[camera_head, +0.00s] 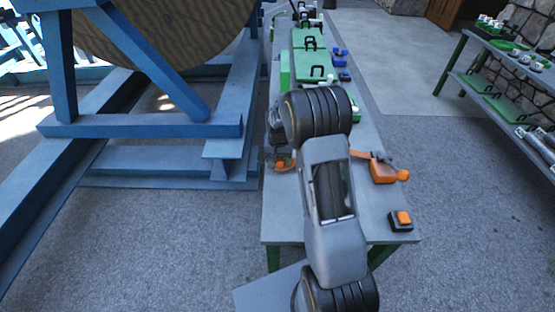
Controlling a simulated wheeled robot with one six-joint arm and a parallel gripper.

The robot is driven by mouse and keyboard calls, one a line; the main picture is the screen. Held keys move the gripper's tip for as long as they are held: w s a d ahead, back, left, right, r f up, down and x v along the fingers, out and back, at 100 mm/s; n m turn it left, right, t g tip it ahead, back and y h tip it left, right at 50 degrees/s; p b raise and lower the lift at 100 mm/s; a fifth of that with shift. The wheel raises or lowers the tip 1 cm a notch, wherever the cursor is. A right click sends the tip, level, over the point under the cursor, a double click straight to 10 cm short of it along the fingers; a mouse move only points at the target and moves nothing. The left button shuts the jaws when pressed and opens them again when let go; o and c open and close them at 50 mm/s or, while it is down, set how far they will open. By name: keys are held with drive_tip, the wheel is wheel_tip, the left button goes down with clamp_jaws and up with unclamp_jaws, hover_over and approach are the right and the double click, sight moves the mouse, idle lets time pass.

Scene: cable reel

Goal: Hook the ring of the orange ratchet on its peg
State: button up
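An orange tool (380,172) with a rounded orange knob lies on the grey bench, right of my arm; it may be the ratchet. A smaller orange piece (283,164) shows at the bench's left edge, just below the dark end of my arm. I cannot tell which one is the ratchet, and no ring is clear. My gripper (279,140) is mostly hidden by my wrist, and its fingers cannot be made out. Whether it touches or holds the smaller orange piece is unclear. I cannot make out a peg.
The bench (385,234) carries green cases (315,66), small blue items (340,56) and a black-and-orange block (401,221). A blue steel frame (140,126) with a large wooden reel (155,35) stands left. A shelf (500,95) stands right. Floor between bench and shelf is clear.

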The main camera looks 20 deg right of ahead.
drive_tip(key=shift+o, duration=0.8)
wheel_tip(320, 180, up, 14)
drive_tip(key=shift+w+f, duration=0.1)
idle(0.3)
